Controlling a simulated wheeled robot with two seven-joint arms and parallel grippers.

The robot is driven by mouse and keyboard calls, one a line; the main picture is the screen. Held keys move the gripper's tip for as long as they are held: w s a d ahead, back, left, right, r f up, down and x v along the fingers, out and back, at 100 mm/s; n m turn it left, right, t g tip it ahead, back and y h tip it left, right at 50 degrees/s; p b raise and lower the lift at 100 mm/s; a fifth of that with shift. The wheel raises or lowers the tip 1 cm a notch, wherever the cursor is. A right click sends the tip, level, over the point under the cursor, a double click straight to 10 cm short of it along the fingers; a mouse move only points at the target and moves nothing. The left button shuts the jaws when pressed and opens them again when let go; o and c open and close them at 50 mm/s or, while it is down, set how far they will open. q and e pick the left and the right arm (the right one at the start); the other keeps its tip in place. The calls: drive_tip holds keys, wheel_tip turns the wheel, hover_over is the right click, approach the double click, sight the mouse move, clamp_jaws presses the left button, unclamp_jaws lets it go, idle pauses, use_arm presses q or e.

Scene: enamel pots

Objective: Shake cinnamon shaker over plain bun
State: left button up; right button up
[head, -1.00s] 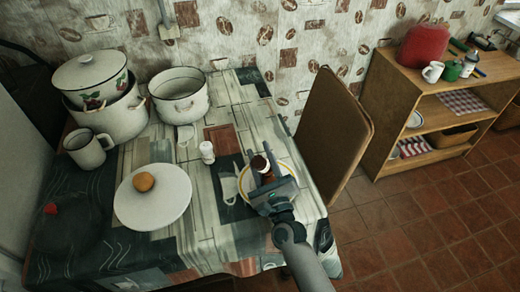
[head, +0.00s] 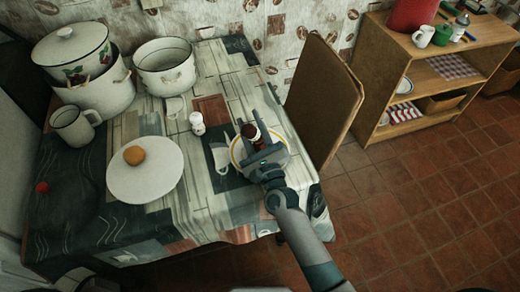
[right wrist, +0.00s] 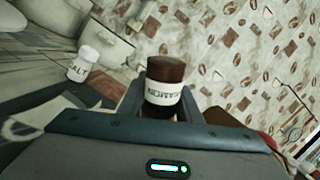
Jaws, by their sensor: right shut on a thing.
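The cinnamon shaker (head: 249,131), brown with a white label, is between the fingers of my right gripper (head: 262,135) over the yellow-rimmed plate at the table's right side. In the right wrist view the shaker (right wrist: 165,88) stands nearly upright in the shut fingers, its label partly readable. I cannot tell whether its base touches the plate. The plain bun (head: 134,155), round and golden brown, sits on a large white round plate (head: 150,186) to the left, well apart from the gripper. My left gripper is not in view.
A white salt shaker (head: 197,123) stands between the bun's plate and the yellow-rimmed plate (head: 235,153). A white mug (head: 72,127) and enamel pots (head: 165,68) stand at the back left. A brown chair back (head: 325,88) rises beside the table's right edge.

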drive_tip(key=shift+a, duration=0.1)
drive_tip(key=shift+r, duration=0.2)
wheel_tip(320, 180, up, 5)
wheel_tip(320, 180, down, 5)
drive_tip(key=shift+f, duration=0.2)
drive_tip(key=shift+r, duration=0.1)
